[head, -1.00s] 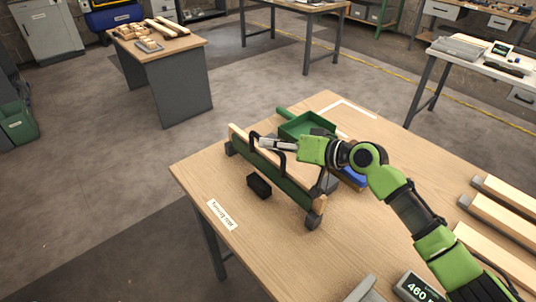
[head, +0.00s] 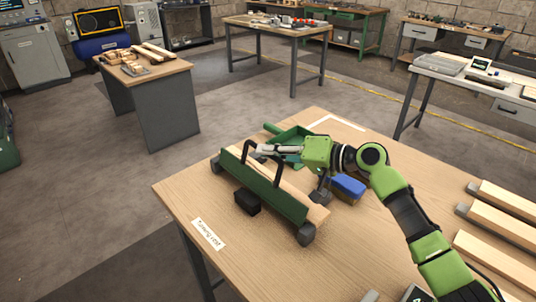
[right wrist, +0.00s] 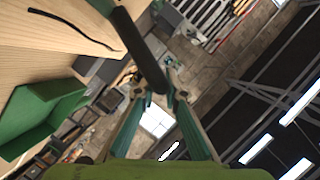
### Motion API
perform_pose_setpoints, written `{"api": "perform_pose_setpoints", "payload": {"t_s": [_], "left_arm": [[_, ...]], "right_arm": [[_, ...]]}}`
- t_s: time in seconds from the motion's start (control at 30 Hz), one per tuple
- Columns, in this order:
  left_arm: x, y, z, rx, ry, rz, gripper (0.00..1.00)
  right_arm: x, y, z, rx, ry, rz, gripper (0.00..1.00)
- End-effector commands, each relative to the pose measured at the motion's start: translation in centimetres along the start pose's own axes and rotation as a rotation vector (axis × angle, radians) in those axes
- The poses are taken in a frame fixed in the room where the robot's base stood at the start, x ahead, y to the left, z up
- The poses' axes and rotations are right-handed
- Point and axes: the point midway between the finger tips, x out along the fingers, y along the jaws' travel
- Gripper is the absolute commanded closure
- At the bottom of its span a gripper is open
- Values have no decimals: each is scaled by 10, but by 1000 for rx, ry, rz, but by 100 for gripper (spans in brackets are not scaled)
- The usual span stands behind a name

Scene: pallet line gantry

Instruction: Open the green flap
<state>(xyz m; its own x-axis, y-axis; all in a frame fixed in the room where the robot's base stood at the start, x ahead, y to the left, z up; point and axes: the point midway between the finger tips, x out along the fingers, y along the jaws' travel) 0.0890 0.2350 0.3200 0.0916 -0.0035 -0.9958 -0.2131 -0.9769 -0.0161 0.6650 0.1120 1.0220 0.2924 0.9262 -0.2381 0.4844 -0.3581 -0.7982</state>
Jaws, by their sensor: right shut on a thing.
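The green flap (head: 262,190) is a long panel in a low stand near the left part of the wooden table, its green face tilted toward the front left. A black U-shaped handle (head: 278,166) rises from it. My right gripper (head: 262,150) reaches in from the right and is shut on the handle's upper part. In the right wrist view the handle (right wrist: 138,50) is a thick dark bar running between my fingertips (right wrist: 165,98). My left gripper is not in view.
A wooden board (head: 312,208) lies behind the flap. A black block (head: 247,202) sits in front. A green tray (head: 290,137) and a blue box (head: 348,186) stand behind. Timber pieces (head: 500,215) lie at the right. The table's front left is clear except for a label (head: 208,234).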

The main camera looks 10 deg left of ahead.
Motion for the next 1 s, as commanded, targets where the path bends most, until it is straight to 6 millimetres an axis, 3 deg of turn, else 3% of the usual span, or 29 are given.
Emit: {"api": "perform_pose_setpoints", "payload": {"t_s": [0.37,0.4,0.73,0.87,1.0], "left_arm": [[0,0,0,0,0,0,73],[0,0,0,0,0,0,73],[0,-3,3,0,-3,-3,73],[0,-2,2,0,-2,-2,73],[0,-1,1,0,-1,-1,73]], "right_arm": [[1,2,3,3,-7,3,100],[1,2,3,3,-7,3,82],[-1,1,1,1,-2,1,82],[-12,2,1,2,-1,2,82],[-38,2,1,1,-1,3,82]]}}
